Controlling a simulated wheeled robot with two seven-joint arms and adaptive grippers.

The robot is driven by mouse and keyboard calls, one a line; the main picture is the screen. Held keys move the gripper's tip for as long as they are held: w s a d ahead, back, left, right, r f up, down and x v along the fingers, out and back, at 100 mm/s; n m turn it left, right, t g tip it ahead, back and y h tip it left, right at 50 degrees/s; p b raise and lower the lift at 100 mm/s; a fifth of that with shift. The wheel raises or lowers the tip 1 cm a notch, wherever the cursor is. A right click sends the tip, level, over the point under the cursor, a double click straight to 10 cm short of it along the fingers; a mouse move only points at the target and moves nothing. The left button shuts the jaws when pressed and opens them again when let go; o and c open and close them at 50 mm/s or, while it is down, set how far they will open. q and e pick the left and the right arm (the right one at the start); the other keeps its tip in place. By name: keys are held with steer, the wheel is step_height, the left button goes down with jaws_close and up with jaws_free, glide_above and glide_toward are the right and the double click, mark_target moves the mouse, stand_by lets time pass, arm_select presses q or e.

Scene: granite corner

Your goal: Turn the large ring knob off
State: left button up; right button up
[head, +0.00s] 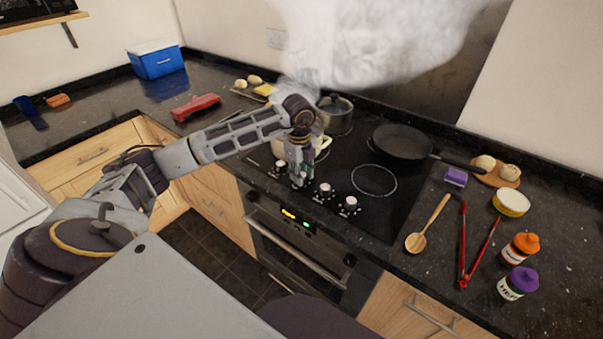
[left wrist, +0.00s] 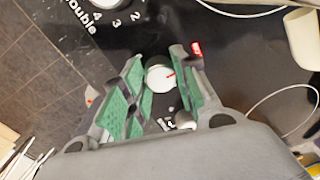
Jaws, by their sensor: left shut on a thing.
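A row of white-topped control knobs lies along the front edge of the black hob (head: 408,215). My left gripper (head: 299,180) reaches down to this row from above. The label by this knob is mostly hidden. Another knob (left wrist: 104,3) beside lettering ending in "ouble" shows at the top left. Two free knobs (head: 325,189) (head: 348,206) stand right of the gripper. My right gripper is not in view.
A pale pot stands behind my gripper, partly hidden, with steam above. A lidded pot (head: 337,116) and a black frying pan (head: 401,142) stand on the hob. A wooden spoon (head: 428,224), red tongs (head: 463,245) and two jars (head: 521,248) (head: 518,284) lie to the right.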

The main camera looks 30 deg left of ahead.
arm_select(q)
steer(key=shift+w+r, duration=0.1)
steer(key=shift+r, duration=0.05)
steer(key=o, duration=1)
steer(key=shift+s+a+r, duration=0.1)
steer(key=shift+s+r, duration=0.1)
steer(key=shift+r, duration=2.75)
steer(key=shift+s+r, duration=0.15)
steer(key=shift+r, duration=2.8)
